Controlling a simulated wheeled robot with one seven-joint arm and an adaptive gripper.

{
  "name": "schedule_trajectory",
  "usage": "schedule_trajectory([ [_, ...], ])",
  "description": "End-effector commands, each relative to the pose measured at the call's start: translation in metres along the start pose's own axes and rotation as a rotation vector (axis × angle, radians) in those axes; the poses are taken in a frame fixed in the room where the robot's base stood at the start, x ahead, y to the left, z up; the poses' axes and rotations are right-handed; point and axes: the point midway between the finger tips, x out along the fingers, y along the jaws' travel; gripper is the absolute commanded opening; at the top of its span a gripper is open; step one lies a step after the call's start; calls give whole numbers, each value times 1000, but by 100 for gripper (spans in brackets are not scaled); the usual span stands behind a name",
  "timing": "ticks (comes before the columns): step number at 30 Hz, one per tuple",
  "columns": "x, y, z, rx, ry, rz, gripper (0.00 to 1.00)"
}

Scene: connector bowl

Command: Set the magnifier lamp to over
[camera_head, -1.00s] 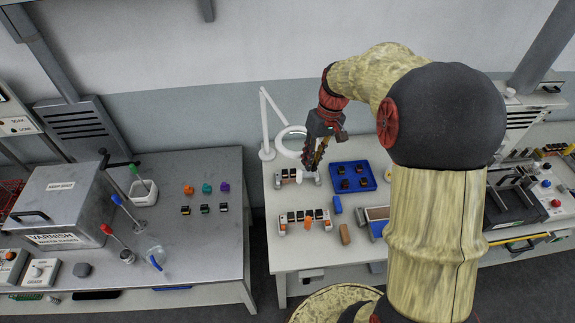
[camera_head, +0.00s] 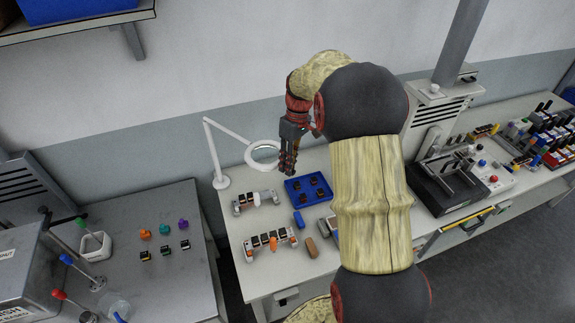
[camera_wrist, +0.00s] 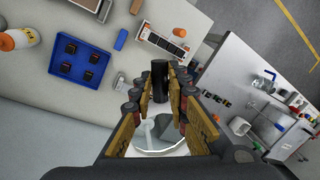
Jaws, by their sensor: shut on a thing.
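The magnifier lamp (camera_head: 213,145) is white, with a base, a bent arm and a round lens ring. It stands at the left back of the right-hand bench. Its ring (camera_head: 263,151) hangs above the bench, behind and left of the blue tray (camera_head: 294,196). My gripper (camera_head: 289,168) points down just right of the ring. In the wrist view its fingers are shut on a dark upright cylinder (camera_wrist: 160,82), which looks like the lamp's handle. The pale ring (camera_wrist: 160,150) shows between the fingers there. The join between cylinder and ring is hidden.
The blue tray holds several dark parts. Two connector strips (camera_head: 256,201) (camera_head: 270,243), a blue block (camera_head: 298,219) and a brown block (camera_head: 311,248) lie on the bench. A black device (camera_head: 447,190) stands to the right. A gap separates the left bench (camera_head: 150,280).

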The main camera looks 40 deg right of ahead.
Motion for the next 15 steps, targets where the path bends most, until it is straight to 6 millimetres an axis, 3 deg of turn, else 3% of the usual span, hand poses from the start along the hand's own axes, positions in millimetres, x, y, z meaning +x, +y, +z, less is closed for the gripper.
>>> schedule_trajectory([
  [10, -4, 4, -1, 0, 7, 13, 34],
  [15, -3, 3, -1, 0, 5, 10, 34],
])
